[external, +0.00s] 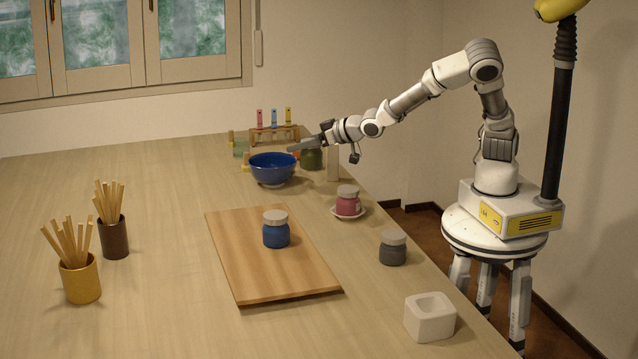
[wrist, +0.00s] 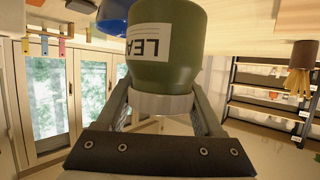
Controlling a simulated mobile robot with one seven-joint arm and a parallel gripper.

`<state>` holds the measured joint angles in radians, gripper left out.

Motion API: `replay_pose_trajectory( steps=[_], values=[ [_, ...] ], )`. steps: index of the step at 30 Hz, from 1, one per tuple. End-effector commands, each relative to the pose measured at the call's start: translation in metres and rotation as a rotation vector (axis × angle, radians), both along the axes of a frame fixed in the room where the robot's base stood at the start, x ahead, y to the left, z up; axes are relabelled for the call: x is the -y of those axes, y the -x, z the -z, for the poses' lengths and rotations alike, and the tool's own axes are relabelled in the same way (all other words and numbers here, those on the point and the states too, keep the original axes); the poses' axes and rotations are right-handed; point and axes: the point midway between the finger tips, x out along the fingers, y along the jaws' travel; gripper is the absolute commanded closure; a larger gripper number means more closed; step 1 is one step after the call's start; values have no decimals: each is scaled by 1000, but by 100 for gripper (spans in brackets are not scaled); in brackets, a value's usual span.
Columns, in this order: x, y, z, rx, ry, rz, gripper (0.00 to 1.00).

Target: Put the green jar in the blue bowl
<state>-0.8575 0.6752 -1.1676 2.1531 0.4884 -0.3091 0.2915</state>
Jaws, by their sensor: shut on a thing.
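The green jar (external: 312,160) is at the far right of the table, just right of the blue bowl (external: 272,171) and partly hidden by my gripper (external: 308,147). In the wrist view the green jar (wrist: 180,55) fills the upper middle, with a white label reading "LEA" and its pale lid between my fingers. My gripper (wrist: 162,100) is shut on the jar at the lid end. A part of the blue bowl (wrist: 114,16) shows beside the jar there. I cannot tell whether the jar touches the table.
A pale upright block (external: 333,164) and a pink jar (external: 347,204) on a saucer stand near the right edge. A blue jar (external: 276,234) stands on a wooden board (external: 250,275).

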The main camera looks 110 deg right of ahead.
Motion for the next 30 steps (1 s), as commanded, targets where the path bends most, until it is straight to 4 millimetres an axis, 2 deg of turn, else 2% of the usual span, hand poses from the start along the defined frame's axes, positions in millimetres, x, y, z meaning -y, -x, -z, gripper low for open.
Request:
replay_pose_trajectory(
  steps=[1, 5, 17, 30],
  values=[
    [5, 0, -6, 2, -1, 4, 100],
    [22, 0, -10, 1, -1, 15, 100],
    [90, 3, -27, 4, 0, 40, 100],
    [161, 13, -74, 4, 2, 65, 100]
  ],
)
